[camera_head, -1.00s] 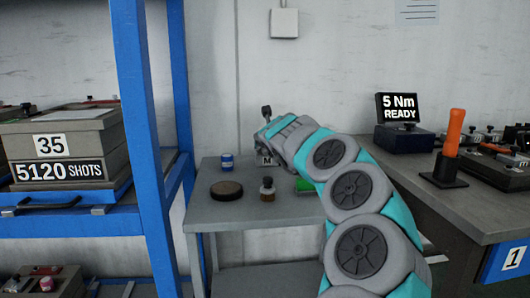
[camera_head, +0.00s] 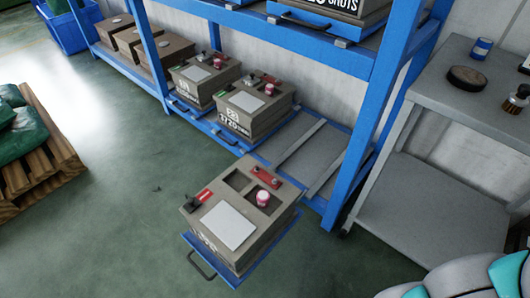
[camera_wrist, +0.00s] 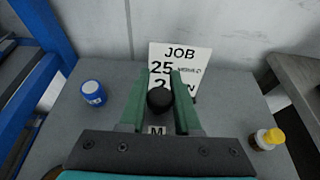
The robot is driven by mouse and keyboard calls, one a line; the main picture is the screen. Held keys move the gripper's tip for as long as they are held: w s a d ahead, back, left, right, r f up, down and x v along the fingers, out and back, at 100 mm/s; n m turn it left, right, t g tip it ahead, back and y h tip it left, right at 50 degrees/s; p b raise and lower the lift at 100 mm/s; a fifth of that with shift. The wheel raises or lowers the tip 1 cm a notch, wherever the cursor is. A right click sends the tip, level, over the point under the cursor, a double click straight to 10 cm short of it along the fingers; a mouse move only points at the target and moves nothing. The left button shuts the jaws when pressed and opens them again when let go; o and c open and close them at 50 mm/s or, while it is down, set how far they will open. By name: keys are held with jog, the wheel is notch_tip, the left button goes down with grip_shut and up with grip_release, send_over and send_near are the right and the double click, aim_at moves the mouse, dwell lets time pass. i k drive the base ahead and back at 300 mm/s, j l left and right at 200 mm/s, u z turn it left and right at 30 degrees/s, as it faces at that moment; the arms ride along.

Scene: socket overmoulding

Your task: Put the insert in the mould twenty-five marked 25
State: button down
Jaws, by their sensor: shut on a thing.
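In the wrist view my gripper (camera_wrist: 160,88) has its green fingers shut on a black round-topped thing (camera_wrist: 160,100), which looks like the insert. Its lower part is hidden. The head view does not show my gripper, only part of my arm at the bottom right. There a grey-brown mould (camera_head: 232,225) sits on a pulled-out blue tray (camera_head: 225,272), with open pockets on top, a pink-red knob, a red clamp and a white plate. Its front number is too slanted to read.
Two more moulds (camera_head: 205,78) (camera_head: 255,107) stand on the lower blue rack (camera_head: 345,150); their numbers are unclear. A JOB card (camera_wrist: 180,58) shows 25. A blue can (camera_wrist: 92,92) and a yellow-capped bottle (camera_wrist: 267,138) flank my gripper. The floor (camera_head: 110,200) left of the tray is clear.

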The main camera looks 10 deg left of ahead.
aim_at(238, 183)
jog(key=k+z, duration=0.1)
jog(key=k, duration=0.5)
jog(key=k+l+z, duration=0.15)
jog(key=k, duration=0.45)
jog(key=z, duration=1.75)
jog(key=k+j+z, duration=0.25)
jog(key=j, duration=0.15)
jog(key=k+j+z, duration=0.25)
jog(key=j, duration=0.2)
jog(key=k+j+z, duration=0.15)
jog(key=j+z, duration=0.15)
jog(key=k+j, duration=1.2)
jog(key=j, duration=0.2)
jog(key=k+j, duration=0.55)
jog(key=j, duration=0.2)
jog(key=k+j, duration=0.6)
jog(key=j, duration=0.1)
